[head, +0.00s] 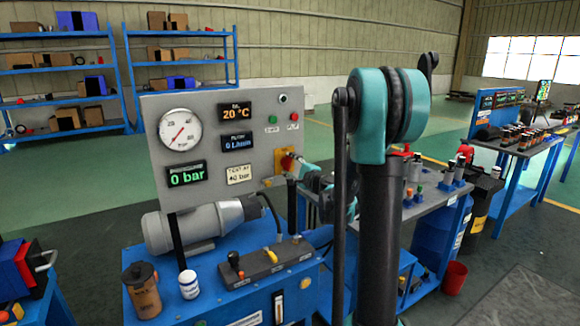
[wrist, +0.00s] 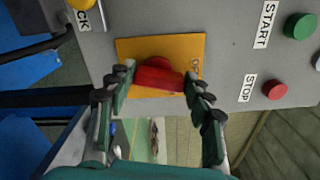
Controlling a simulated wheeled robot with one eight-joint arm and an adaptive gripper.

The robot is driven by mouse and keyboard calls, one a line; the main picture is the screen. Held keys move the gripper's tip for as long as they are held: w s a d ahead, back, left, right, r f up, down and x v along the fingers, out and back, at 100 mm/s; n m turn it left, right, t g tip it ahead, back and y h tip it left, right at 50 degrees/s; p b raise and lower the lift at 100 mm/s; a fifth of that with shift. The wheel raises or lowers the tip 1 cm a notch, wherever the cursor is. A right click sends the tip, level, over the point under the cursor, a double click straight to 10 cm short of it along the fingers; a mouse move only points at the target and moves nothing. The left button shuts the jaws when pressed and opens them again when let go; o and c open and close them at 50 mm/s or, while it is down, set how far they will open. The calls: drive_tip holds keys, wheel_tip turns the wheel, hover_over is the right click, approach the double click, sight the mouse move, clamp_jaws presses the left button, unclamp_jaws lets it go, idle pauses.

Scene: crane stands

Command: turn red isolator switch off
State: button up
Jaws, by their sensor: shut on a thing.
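The red isolator switch (wrist: 158,76) sits on a yellow plate (wrist: 188,48) on the grey panel in the wrist view. My gripper (wrist: 158,80) is at the switch, with one finger on each side of its red handle and the fingertips closed on it. In the head view the yellow plate (head: 283,155) is at the panel's lower right, and my gripper (head: 296,166) reaches it from the right. My gripper and arm partly hide the switch there.
The grey panel (head: 150,118) carries a dial gauge (head: 180,130) and several displays. A green START button (wrist: 299,26) and a red STOP button (wrist: 275,90) are close to the switch. A motor (head: 190,228) and a valve block (head: 265,262) stand below on the blue bench.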

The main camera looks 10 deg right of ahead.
drive_tip(key=shift+f+n, duration=0.1)
drive_tip(key=shift+n, duration=1.5)
drive_tip(key=o, duration=1.1)
drive_tip(key=shift+o, duration=0.2)
drive_tip(key=shift+s, duration=0.1)
drive_tip(key=v, duration=1.2)
